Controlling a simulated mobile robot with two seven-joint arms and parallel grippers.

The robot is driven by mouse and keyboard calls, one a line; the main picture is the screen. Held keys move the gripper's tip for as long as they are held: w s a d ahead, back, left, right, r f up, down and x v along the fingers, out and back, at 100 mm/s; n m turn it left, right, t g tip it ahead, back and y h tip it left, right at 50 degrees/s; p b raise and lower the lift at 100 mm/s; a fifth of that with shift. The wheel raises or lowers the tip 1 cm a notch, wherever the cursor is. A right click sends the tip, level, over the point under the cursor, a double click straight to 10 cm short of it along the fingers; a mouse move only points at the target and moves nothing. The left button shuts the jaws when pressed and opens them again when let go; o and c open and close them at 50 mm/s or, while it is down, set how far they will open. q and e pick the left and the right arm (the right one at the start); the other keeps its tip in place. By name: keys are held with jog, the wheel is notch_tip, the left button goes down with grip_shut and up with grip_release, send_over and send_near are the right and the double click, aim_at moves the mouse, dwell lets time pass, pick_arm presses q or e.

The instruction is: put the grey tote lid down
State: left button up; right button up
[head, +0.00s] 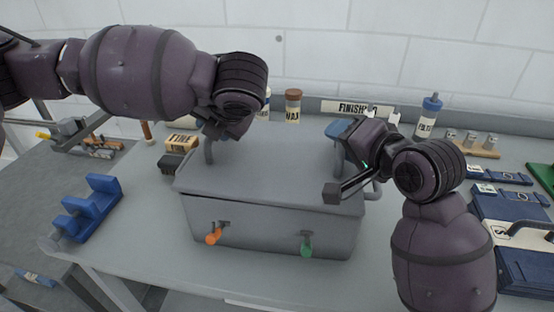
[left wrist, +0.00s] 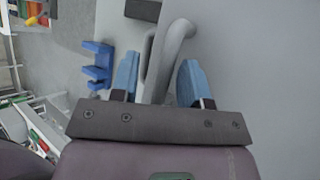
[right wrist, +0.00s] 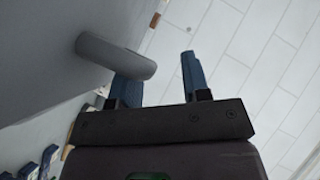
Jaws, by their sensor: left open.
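The grey tote lid (head: 270,160) lies flat over the top of the grey tote (head: 265,235) on the bench; I cannot tell whether its rim is fully seated. A handle stands at each end of the lid. My left gripper (head: 212,130) is at the left handle (head: 209,152). In the left wrist view its blue fingers are apart, with the handle (left wrist: 165,55) between them and clear space on both sides. My right gripper (head: 342,130) is at the right handle. In the right wrist view its fingers are apart, and the handle (right wrist: 115,57) overlaps the left finger, not the gap.
An orange latch (head: 213,237) and a green latch (head: 307,246) are on the tote's front. A blue holder (head: 90,207) stands left. Bottles and a "FINISHING" sign (head: 355,107) stand behind. Blue cases (head: 515,235) lie right. The bench front has some free room.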

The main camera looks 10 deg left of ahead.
pick_arm(q)
jog(key=v, duration=1.1)
jog(key=shift+s+r, duration=0.25)
jog(key=shift+r, duration=0.05)
pick_arm(e)
jog(key=v, duration=1.2)
pick_arm(q)
jog(key=shift+d, duration=0.15)
pick_arm(e)
jog(key=shift+s+f, duration=0.1)
